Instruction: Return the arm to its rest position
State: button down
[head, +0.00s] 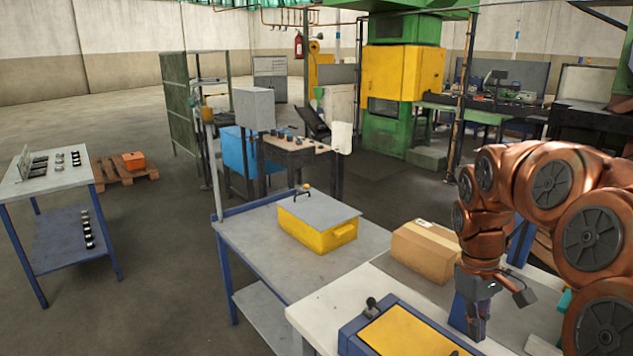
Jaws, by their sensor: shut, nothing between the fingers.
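My arm, with copper-coloured links, comes in from the right edge in the head view and bends down over the near white table (330,312). My gripper (477,328) is at its end, pointing down, dark and small, with its fingers together and nothing held. It shows just right of a blue and yellow box (400,332) near the bottom edge. Whether the fingertips touch the table or anything on it cannot be told from this view.
A cardboard box (425,250) stands behind my gripper. A yellow box with a grey lid (318,222) stands on the grey table (255,240) left of it. A small table (45,182) with dark parts stands far left. Open floor (160,240) lies between.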

jog(key=s+a+f+m, duration=0.1)
jog(key=s+a+f, duration=0.1)
jog(key=s+a, duration=0.5)
jog(key=s+a+f+m, duration=0.1)
jog(key=s+a, duration=0.6)
jog(key=s, duration=0.9)
jog(key=shift+a+f+m+t+y, duration=0.15)
jog(key=shift+f+m+t+y, duration=0.2)
jog(key=shift+m, duration=0.45)
